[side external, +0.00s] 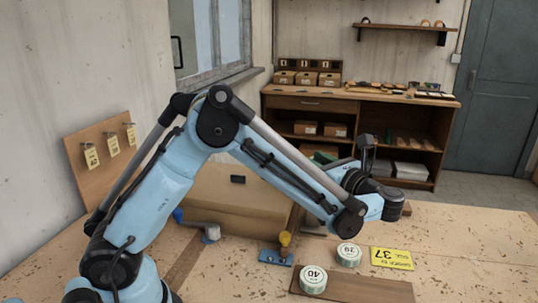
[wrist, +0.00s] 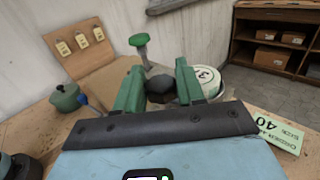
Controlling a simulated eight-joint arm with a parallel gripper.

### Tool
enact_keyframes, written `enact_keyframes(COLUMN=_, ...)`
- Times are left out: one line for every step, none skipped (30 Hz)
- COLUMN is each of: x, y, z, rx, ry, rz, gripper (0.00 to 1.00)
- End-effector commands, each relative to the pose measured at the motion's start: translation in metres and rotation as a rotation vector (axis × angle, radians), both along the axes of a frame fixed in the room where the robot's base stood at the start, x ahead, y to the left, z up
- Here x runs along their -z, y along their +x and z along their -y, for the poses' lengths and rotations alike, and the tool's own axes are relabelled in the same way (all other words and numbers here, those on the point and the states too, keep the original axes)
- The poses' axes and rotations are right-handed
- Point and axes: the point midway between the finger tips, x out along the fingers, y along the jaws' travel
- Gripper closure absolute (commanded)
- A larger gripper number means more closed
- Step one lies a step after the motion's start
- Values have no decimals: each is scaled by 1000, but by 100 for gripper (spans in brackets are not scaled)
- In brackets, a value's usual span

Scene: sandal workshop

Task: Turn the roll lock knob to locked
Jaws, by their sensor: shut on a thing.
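In the wrist view, a dark faceted knob (wrist: 160,88) sits between the green fingers of my gripper (wrist: 158,90). I take it for the roll lock knob; the fingers are shut on it. No mark showing its locked or unlocked setting is readable. A green knob on a stem (wrist: 140,42) stands just beyond the fingers. In the side view, my gripper (side external: 326,158) is partly hidden by my own wrist and forearm, and the dark knob cannot be made out there.
A brown box (side external: 235,195) stands on the workbench (side external: 460,230). Round discs marked 40 (side external: 313,280) and 20 (side external: 349,255) and a yellow size 37 card (side external: 391,259) lie in front. A yellow-topped part on a blue base (side external: 276,252) stands nearby. The bench's right side is clear.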

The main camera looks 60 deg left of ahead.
Motion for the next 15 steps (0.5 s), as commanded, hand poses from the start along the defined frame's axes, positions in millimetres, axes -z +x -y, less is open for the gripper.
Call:
enact_keyframes(x=0, y=1, z=1, rx=-23, ry=0, rz=0, gripper=92)
enact_keyframes(x=0, y=1, z=1, rx=-37, ry=0, rz=0, gripper=92)
enact_keyframes(x=0, y=1, z=1, rx=-52, ry=0, rz=0, gripper=92)
enact_keyframes(x=0, y=1, z=1, rx=-63, ry=0, rz=0, gripper=92)
enact_keyframes(x=0, y=1, z=1, rx=-72, ry=0, rz=0, gripper=92)
enact_keyframes(x=0, y=1, z=1, rx=-82, ry=0, rz=0, gripper=92)
enact_keyframes(x=0, y=0, z=1, rx=-89, ry=0, rz=0, gripper=92)
enact_keyframes(x=0, y=0, z=1, rx=-95, ry=0, rz=0, gripper=92)
enact_keyframes(x=0, y=0, z=1, rx=-102, ry=0, rz=0, gripper=92)
enact_keyframes(x=0, y=0, z=1, rx=-105, ry=0, rz=0, gripper=92)
enact_keyframes(x=0, y=0, z=1, rx=-108, ry=0, rz=0, gripper=92)
enact_keyframes(x=0, y=0, z=1, rx=-110, ry=0, rz=-1, gripper=92)
enact_keyframes(x=0, y=0, z=1, rx=-112, ry=0, rz=-1, gripper=92)
enact_keyframes(x=0, y=0, z=1, rx=-112, ry=0, rz=-1, gripper=92)
enact_keyframes(x=0, y=0, z=1, rx=-112, ry=0, rz=-1, gripper=92)
